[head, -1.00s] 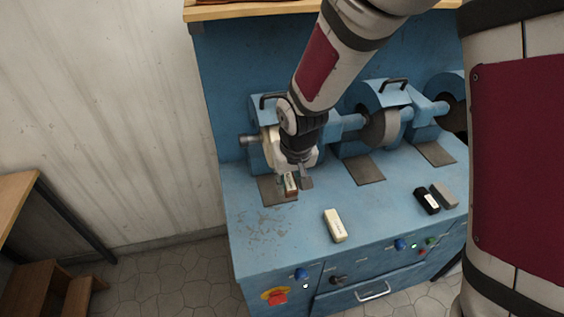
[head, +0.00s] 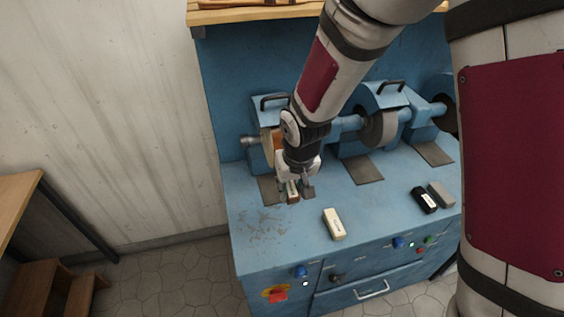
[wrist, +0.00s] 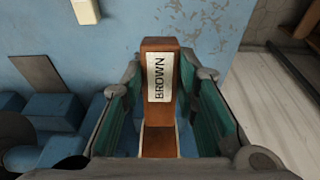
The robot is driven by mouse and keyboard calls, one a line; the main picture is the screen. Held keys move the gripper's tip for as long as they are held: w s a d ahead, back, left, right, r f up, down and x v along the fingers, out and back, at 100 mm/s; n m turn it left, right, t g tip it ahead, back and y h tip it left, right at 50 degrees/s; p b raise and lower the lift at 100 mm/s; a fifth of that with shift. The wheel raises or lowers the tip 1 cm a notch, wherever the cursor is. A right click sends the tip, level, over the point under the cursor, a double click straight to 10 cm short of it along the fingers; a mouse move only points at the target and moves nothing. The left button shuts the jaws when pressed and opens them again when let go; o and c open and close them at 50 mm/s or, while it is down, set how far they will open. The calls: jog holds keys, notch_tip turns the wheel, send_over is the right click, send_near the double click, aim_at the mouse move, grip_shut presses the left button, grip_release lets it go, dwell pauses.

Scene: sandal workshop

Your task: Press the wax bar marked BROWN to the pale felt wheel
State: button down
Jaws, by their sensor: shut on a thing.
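The brown wax bar (head: 293,196) is in my gripper (head: 298,190), low over the left front of the blue bench. In the wrist view the bar (wrist: 160,145) stands between the teal finger pads, and its white label reads BROWN. My gripper is shut on it. Whether the bar touches the bench cannot be told. A pale wheel with a brown-orange part beside it (head: 267,147) shows at the left machine, just behind my gripper and mostly hidden by my arm. The bar is in front of this wheel and apart from it.
A cream bar (head: 334,224) lies on the bench front. A black bar (head: 424,200) and a grey bar (head: 441,194) lie at the right. A greyer wheel (head: 380,127) stands at the middle machine. Dark plates (head: 362,169) lie below the wheels. The bench's left front is clear.

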jog(key=shift+s+d+f+p, duration=0.2)
jog(key=shift+s+p, duration=0.15)
jog(key=shift+s, duration=0.45)
jog(key=shift+s+d+f+p, duration=0.25)
jog(key=shift+s+p, duration=0.1)
jog(key=shift+s, duration=0.4)
jog(key=shift+s+d+f+p, duration=0.2)
jog(key=shift+s+p, duration=0.15)
jog(key=shift+s, duration=0.45)
